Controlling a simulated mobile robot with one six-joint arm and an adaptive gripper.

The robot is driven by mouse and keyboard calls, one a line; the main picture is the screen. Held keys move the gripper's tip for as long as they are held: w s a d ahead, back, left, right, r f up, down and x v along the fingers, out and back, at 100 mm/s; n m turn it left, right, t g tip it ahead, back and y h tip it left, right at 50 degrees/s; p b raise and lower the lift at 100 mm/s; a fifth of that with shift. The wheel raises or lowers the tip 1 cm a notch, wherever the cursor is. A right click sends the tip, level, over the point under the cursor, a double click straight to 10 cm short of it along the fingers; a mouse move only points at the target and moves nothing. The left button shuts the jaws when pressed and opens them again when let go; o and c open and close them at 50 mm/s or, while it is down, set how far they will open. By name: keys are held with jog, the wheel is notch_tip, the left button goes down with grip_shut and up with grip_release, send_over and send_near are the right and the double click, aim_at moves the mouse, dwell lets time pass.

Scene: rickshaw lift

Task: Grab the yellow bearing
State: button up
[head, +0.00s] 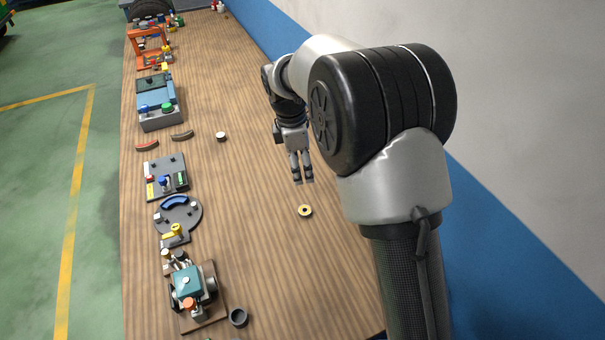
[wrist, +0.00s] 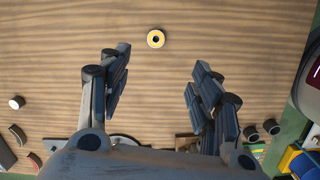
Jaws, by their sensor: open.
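The yellow bearing (head: 305,211) is a small ring with a dark centre hole, lying flat on the wooden table (head: 255,260). In the head view my gripper (head: 303,182) is just beyond the bearing, a little above it in the picture, and apart from it. In the wrist view the bearing (wrist: 156,39) lies ahead of the fingertips, between the lines of the two fingers. My gripper (wrist: 160,68) is open, with nothing between its fingers. The exact height of the fingers above the table is hard to tell.
Along the table's left side stand a grey round fixture (head: 178,214), a grey panel (head: 166,177), a blue-grey box (head: 158,103) and a teal-topped machine (head: 188,283). A dark cup (head: 238,317) stands near the front. A small white-topped cylinder (head: 221,137) stands alone. The table around the bearing is clear.

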jog(key=n, duration=0.2)
send_near(304, 207)
jog(key=f+b, duration=0.2)
jog(key=b, duration=0.1)
jog(key=shift+s+d+f, duration=0.2)
jog(key=shift+s+f, duration=0.05)
jog(key=shift+s, duration=0.15)
jog(key=shift+w+d+f+b, duration=0.15)
jog(key=shift+f+b, duration=0.55)
jog(key=shift+f, duration=0.75)
jog(key=shift+w+d+f+b, duration=0.15)
jog(key=shift+f+b, duration=0.55)
jog(key=shift+f, duration=0.75)
jog(key=shift+s, duration=0.15)
jog(key=shift+c, duration=0.3)
jog(key=c, duration=1.1)
jog(key=shift+r, duration=0.1)
